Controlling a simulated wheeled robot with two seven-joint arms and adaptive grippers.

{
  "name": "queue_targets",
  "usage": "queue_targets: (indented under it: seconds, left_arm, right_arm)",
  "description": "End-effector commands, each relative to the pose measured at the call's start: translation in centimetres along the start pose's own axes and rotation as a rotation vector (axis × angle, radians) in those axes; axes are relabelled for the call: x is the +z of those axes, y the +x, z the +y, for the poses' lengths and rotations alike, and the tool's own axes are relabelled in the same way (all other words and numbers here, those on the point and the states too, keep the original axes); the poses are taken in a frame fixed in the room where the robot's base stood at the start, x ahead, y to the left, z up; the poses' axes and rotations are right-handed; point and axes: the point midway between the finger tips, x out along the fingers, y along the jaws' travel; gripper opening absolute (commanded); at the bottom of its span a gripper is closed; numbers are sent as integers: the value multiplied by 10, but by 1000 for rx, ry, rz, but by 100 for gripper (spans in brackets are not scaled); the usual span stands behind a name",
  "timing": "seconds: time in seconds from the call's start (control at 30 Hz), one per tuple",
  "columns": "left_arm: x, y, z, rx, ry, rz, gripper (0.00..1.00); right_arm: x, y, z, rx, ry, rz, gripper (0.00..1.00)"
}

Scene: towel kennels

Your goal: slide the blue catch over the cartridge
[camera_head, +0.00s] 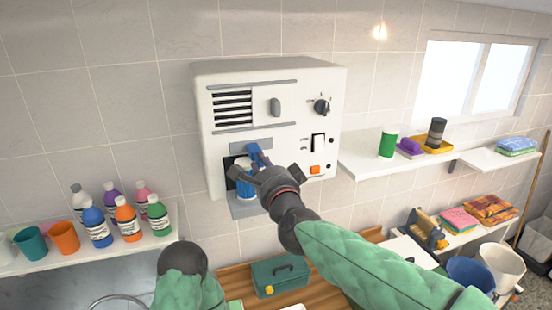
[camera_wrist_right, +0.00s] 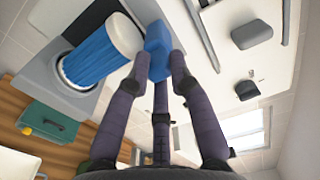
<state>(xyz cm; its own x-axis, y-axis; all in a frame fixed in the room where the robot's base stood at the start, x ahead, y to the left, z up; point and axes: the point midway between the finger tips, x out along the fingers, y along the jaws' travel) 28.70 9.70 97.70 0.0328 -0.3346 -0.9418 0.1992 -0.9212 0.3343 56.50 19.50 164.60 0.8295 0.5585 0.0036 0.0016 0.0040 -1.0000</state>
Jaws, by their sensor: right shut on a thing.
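The blue catch (camera_head: 256,153) is on the front of the white wall unit (camera_head: 270,82), just under a grey plate. My right gripper (camera_head: 262,176) is shut on it. In the right wrist view, the fingertips close on the blue catch (camera_wrist_right: 158,48). The cartridge (camera_head: 244,186), a blue ribbed cylinder, sits in the unit's open bay below and left of the catch, partly hidden by my gripper. In the right wrist view, the cartridge (camera_wrist_right: 95,57) shows its white end, and the catch is beside that end. My left arm shows at the bottom, its gripper out of sight.
The unit also bears a vent, a dark knob (camera_head: 321,106), a switch and an orange button (camera_head: 315,169). Bottles and cups stand on the left shelf (camera_head: 110,249). A green toolbox (camera_head: 280,275) is below. The right shelf (camera_head: 370,165) holds a green can and a tray.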

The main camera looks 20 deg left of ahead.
Motion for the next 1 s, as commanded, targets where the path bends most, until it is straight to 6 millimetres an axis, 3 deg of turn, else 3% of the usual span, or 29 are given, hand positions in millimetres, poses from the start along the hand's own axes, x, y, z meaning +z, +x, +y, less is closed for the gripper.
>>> queue_targets:
  seconds: [0.03,0.13,0.47,0.5,0.57,0.6,1.0]
  left_arm:
    - [0,-6,2,0,0,0,100]
    - [0,-9,3,0,0,0,100]
    - [0,-9,3,0,0,0,100]
    - [0,-9,3,0,0,0,100]
    - [0,-9,3,0,0,0,100]
    - [0,-9,3,0,0,0,100]
    - [0,-9,3,0,0,0,100]
  right_arm:
    - [14,0,0,8,-1,-8,0]
    - [26,0,2,8,-2,-7,0]
    - [31,0,5,9,-2,-5,0]
    - [31,0,5,10,-2,-6,27]
    - [31,0,6,10,-2,-6,44]
    - [31,0,5,10,-2,-6,48]
    - [29,-4,2,4,-1,-3,48]
